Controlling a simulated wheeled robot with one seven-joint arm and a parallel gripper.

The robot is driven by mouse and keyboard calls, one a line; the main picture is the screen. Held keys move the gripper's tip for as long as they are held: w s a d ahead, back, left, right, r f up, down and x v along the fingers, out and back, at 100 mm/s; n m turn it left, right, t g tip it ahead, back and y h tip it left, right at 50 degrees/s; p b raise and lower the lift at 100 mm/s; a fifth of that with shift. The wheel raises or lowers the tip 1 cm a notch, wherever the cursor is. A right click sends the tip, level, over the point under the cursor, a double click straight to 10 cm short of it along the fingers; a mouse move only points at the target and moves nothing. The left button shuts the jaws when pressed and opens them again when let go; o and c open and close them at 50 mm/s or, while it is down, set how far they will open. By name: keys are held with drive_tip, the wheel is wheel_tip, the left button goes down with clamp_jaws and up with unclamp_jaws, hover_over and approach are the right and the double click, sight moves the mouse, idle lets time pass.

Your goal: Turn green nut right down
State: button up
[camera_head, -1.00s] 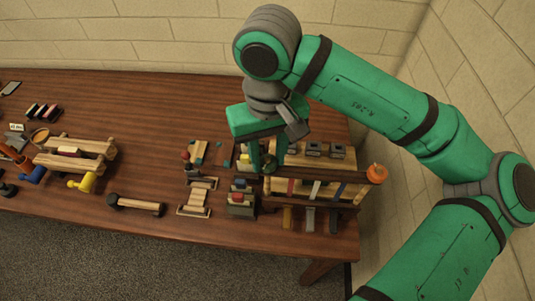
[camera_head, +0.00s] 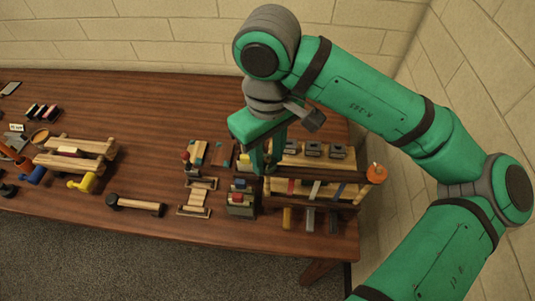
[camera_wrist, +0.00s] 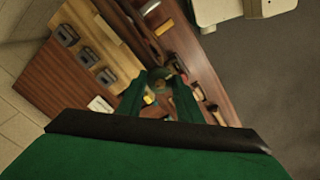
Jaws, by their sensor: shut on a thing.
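My gripper (camera_head: 267,167) points down at the left end of the wooden rack (camera_head: 325,204), with its fingers close together. It is shut on the green nut, which the fingers almost wholly hide in the head view. In the wrist view the green fingertips (camera_wrist: 161,76) stand on both sides of a small dark, greenish round shape, the nut (camera_wrist: 160,84). Its exact height and thread are too small to tell.
An orange knob (camera_head: 376,173) stands at the rack's right end. A small holder with coloured blocks (camera_head: 241,210) is close on the left.

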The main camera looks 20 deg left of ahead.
drive_tip(key=shift+r, duration=0.1)
drive_tip(key=o, duration=1)
drive_tip(key=shift+o, duration=0.2)
wheel_tip(320, 180, up, 11)
